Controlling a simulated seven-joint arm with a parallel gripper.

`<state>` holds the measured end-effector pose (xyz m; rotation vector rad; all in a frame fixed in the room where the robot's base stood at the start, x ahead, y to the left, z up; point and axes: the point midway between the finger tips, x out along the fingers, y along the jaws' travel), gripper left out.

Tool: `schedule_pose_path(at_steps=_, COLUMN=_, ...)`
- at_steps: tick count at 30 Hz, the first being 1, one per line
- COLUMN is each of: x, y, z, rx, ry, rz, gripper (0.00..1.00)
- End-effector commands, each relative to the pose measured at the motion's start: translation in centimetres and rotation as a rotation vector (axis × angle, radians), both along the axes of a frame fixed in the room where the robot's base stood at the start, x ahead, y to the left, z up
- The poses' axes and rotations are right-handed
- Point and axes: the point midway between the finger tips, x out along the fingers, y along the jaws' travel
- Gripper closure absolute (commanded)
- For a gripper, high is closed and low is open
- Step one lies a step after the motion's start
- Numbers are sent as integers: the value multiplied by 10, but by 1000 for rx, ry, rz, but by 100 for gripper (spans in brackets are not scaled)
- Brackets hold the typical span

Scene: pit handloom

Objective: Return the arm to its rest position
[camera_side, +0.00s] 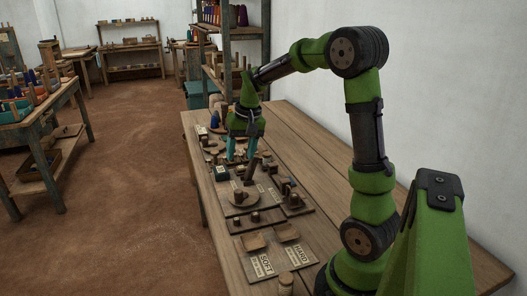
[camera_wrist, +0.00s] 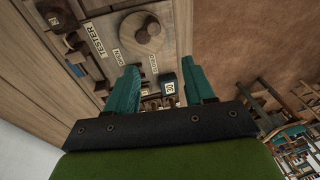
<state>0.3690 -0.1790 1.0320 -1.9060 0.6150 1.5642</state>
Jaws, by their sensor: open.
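My gripper (camera_side: 240,147) is green with two teal fingers and points down over the far half of the long wooden table (camera_side: 314,142). In the wrist view my gripper (camera_wrist: 162,88) shows its two teal fingers spread apart, with nothing held between them. My green and black arm rises at the right of the side view, bends at the top and reaches left over the table. Whether the fingertips touch anything below cannot be told. The arm's lower end is partly hidden by a green post in front.
Boards with small brown pieces line the table's left side, including a round wooden piece (camera_side: 240,198) and a tray labelled SOFT and HARD (camera_side: 275,257). The table's right strip is bare. A shelf (camera_side: 230,50) stands behind.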

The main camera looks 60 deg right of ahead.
Motion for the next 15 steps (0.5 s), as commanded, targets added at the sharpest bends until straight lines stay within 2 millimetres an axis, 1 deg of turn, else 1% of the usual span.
schedule_pose_path(at_steps=1, x=-9, y=27, z=12, rx=-1, ry=-41, rz=30, gripper=47)
schedule_pose_path(at_steps=2, x=-14, y=41, z=17, rx=-3, ry=-64, rz=45, gripper=47)
schedule_pose_path(at_steps=3, x=-22, y=59, z=23, rx=-2, ry=-93, rz=64, gripper=47)
schedule_pose_path(at_steps=5, x=-35, y=85, z=31, rx=-4, ry=-137, rz=99, gripper=47)
schedule_pose_path(at_steps=6, x=-45, y=102, z=35, rx=-3, ry=-166, rz=120, gripper=47)
schedule_pose_path(at_steps=9, x=-71, y=139, z=42, rx=-3, ry=-240, rz=182, gripper=47)
schedule_pose_path(at_steps=12, x=-97, y=169, z=45, rx=-5, ry=-308, rz=246, gripper=47)
schedule_pose_path(at_steps=15, x=-117, y=190, z=47, rx=-6, ry=-366, rz=305, gripper=47)
